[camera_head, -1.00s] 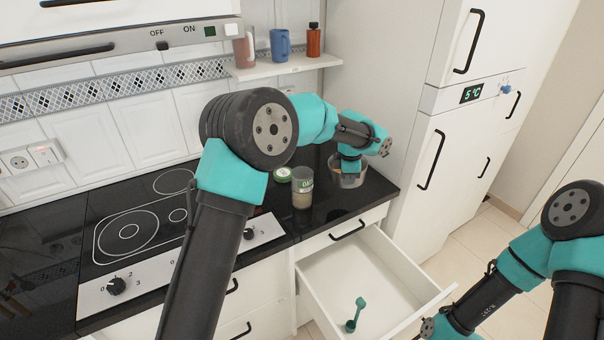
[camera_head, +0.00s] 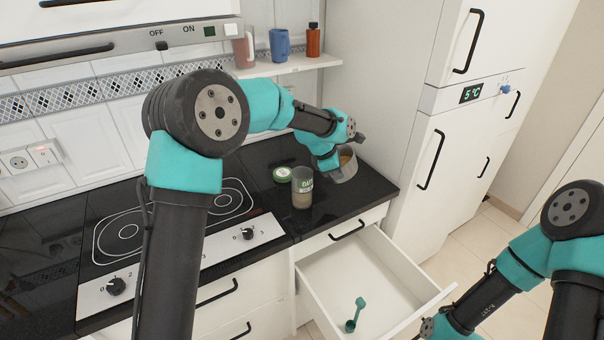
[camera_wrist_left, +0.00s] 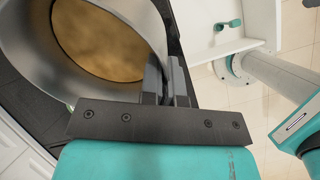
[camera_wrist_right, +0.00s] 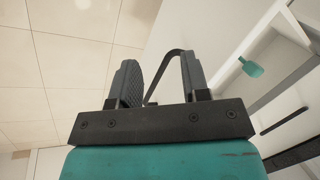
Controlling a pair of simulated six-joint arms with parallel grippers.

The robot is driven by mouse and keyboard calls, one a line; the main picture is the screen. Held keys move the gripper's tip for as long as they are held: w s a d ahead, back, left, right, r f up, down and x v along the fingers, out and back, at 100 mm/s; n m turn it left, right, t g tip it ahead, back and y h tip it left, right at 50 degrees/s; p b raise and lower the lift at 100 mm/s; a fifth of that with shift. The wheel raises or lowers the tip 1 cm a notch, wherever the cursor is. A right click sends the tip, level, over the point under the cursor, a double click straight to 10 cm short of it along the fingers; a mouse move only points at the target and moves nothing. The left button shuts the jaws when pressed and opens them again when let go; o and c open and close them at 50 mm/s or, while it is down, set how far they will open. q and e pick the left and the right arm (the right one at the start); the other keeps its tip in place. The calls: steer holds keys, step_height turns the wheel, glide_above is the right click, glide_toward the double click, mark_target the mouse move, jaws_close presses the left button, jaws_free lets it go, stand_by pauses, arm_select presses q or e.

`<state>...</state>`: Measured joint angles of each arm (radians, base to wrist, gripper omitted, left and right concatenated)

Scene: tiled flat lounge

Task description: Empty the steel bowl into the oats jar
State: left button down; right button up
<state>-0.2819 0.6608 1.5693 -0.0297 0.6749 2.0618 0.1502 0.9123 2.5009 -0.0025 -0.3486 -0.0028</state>
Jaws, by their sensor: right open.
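The steel bowl (camera_head: 349,172) stands at the right end of the black counter, with a tan-brown filling inside (camera_wrist_left: 105,35). My left gripper (camera_wrist_left: 166,85) is at the bowl's rim, its fingers close together and apparently shut on the bowl wall; in the head view the fingertips are hidden. The oats jar (camera_head: 302,188) stands open and upright on the counter, left of the bowl, with a green label and pale contents low inside.
The open white drawer (camera_head: 330,275) below the counter holds a teal scoop (camera_head: 355,314). A hob (camera_head: 130,228) lies left of the jar. A shelf (camera_head: 285,66) above carries cups and a bottle. The fridge (camera_head: 425,110) stands close to the bowl's right.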

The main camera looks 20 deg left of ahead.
arm_select(q)
steer(key=shift+s+a+r+t+h, duration=0.25)
steer(key=shift+a+r+t+h, duration=0.15)
steer(key=shift+a+h, duration=0.35)
steer(key=shift+s+a+r+t+h, duration=0.25)
steer(key=shift+a+r+t+h, duration=0.1)
steer(key=shift+a+h, duration=0.35)
stand_by(0.5)
steer(key=shift+s+a+r+n+t+h, duration=0.1)
steer(key=shift+a+r+t+h, duration=0.25)
steer(key=shift+h, duration=0.6)
steer(key=shift+s+a+r+n+t+h, duration=0.15)
steer(key=shift+a+r+t+h, duration=0.2)
steer(key=shift+h, duration=0.6)
steer(key=shift+s+a+r+n+t+h, duration=0.1)
steer(key=shift+a+r+t+h, duration=0.25)
steer(key=shift+h, duration=0.6)
stand_by(1.1)
steer(key=shift+s+a+r+t+h, duration=0.25)
steer(key=shift+a+h, duration=0.25)
steer(key=shift+h, duration=0.15)
steer(key=shift+s+a+r+t+h, duration=0.15)
steer(key=shift+a+t+h, duration=0.1)
steer(key=shift+a+h, duration=0.3)
stand_by(0.9)
